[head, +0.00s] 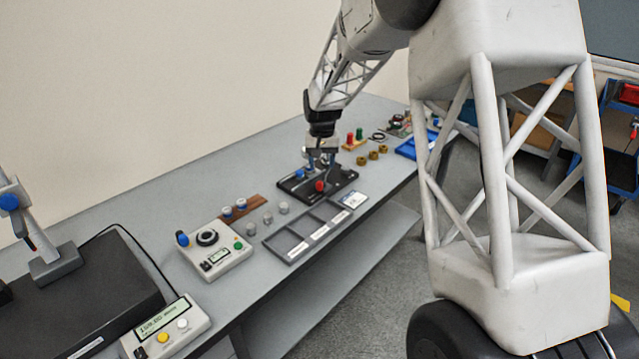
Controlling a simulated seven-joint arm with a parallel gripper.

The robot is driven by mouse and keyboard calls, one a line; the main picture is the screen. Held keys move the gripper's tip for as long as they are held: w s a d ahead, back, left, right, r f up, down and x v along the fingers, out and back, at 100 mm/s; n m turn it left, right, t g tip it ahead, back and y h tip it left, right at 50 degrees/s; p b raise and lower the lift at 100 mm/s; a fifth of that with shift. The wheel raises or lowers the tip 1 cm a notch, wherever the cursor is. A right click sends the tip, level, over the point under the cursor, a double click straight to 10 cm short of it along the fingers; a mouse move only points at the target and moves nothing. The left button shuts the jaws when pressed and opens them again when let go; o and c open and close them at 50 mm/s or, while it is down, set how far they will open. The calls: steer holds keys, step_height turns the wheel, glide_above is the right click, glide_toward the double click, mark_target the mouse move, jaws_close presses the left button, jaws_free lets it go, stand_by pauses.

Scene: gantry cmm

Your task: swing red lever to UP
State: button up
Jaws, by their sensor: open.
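The red knob (320,186) of the lever sits at the front part of a black base plate (345,182) on the grey bench. My gripper (319,166) points down over the back part of that plate, just behind the red knob. It is open, and I see nothing held in it. Small blue parts show close to the fingers; I cannot tell whether the fingers touch anything. The lever's shaft and any UP marking are too small or hidden to make out.
A control box (215,250) with knobs stands left. Brass pieces (372,156), a wooden block with red and green pegs (355,142) and a blue tray (408,150) lie right.

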mark_target(319, 182)
steer(key=shift+w+a+f, duration=0.3)
steer(key=shift+w+f, duration=0.3)
steer(key=shift+w, duration=0.05)
steer(key=shift+f, duration=0.1)
steer(key=shift+f, duration=3.8)
steer(key=c, duration=0.9)
